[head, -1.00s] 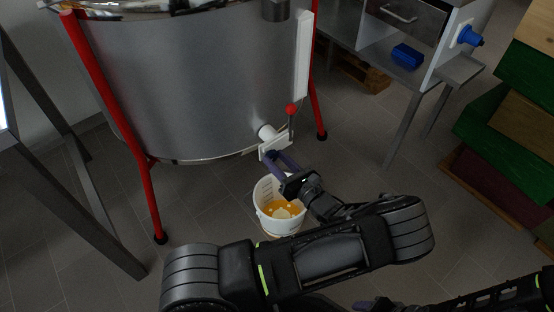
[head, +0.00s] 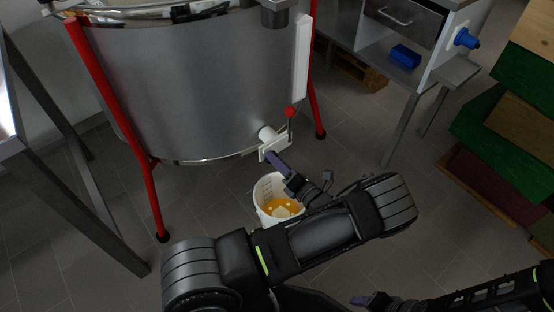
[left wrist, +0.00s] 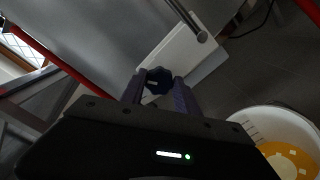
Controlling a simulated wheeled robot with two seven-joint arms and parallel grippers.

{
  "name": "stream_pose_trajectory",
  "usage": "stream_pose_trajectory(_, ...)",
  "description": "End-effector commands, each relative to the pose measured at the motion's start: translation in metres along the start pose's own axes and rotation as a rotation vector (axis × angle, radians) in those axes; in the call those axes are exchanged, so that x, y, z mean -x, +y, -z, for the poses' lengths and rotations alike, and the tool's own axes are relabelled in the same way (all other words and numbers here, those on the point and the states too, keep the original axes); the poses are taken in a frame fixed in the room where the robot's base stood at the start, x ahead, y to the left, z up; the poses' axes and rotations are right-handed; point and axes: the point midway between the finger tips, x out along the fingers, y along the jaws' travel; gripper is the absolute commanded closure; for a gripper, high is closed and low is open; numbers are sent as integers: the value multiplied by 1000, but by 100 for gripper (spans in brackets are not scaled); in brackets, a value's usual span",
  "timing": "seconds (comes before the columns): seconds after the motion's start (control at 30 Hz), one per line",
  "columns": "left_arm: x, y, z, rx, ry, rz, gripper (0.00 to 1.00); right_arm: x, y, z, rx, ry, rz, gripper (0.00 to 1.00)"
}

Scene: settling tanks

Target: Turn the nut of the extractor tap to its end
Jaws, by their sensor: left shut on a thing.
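The extractor tap (head: 275,147) is a white fitting low on the steel drum (head: 190,90), with a lever topped by a red ball (head: 289,113). Its dark, faceted nut (left wrist: 159,80) shows in the left wrist view, in front of the white tap plate (left wrist: 192,50). My left gripper (head: 274,160) is at the tap's front. Its two purple fingers (left wrist: 158,93) are shut on the nut, one on each side. In the head view the fingers hide the nut. My right gripper (head: 370,299) is low at the bottom edge, away from the tap, its opening unclear.
A white bucket (head: 262,190) with yellow-orange contents stands on the floor below the tap, partly behind my left gripper. Red drum legs (head: 116,125) stand left and right (head: 316,110). A bench (head: 400,75) and stacked wooden boxes (head: 510,120) are at the right.

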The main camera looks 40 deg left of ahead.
Motion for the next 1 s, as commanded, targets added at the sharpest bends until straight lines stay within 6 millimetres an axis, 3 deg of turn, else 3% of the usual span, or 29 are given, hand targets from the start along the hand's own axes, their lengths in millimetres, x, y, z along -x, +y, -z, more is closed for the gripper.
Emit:
stream_pose_trajectory(0.5,0,-2,0,-436,-2,2,100,4,-2,0,0,0,0,41)
stream_pose_trajectory(1.0,1,-3,0,-561,-2,2,100,5,-2,0,0,0,0,41)
